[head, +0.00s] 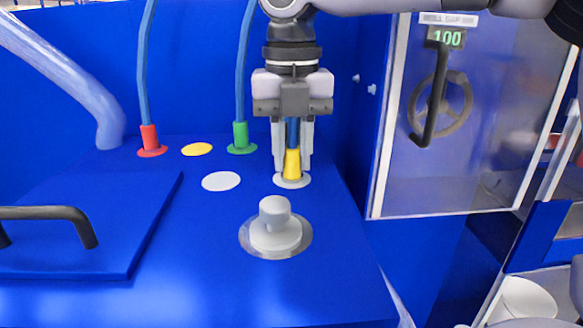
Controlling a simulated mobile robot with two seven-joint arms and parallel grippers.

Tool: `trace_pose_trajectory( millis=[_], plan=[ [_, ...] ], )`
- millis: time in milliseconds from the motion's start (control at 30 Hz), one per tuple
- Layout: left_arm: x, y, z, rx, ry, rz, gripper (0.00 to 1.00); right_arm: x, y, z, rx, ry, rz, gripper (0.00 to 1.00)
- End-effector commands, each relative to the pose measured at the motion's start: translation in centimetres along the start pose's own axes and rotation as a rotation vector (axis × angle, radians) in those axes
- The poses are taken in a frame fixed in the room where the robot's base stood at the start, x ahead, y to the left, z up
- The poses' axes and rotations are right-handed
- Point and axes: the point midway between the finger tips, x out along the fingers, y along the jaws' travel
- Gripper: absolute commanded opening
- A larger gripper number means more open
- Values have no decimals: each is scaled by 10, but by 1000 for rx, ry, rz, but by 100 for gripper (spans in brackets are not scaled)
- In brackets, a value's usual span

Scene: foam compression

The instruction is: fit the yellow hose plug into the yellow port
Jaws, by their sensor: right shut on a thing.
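The yellow hose plug (292,164) is between the fingers of my right gripper (292,160), which is shut on it and points straight down. The plug's lower end is at a pale round disc (291,181) on the blue surface; I cannot tell whether it touches. The yellow port (197,149) is a flat yellow disc to the left, between the red plug (150,140) and the green plug (240,137). A bit of blue hose shows above the yellow plug, between the fingers. My left gripper is not in view.
A grey knob (274,228) stands on the surface in front of the gripper. A pale disc (221,181) lies flat to its left. Blue hoses rise from the red and green plugs. A lid with a black handle (45,213) is at left, a clear door (480,120) at right.

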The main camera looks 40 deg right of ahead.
Motion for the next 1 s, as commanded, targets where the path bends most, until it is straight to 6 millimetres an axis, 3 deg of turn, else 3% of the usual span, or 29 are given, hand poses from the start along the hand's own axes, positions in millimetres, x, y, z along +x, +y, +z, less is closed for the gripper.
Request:
trace_pose_trajectory(
  millis=[367,1000],
  plan=[
    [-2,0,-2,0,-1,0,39,-3,0,0,0,-1,1,0],
    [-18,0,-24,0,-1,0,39,-36,0,0,0,-1,1,0]
  ],
)
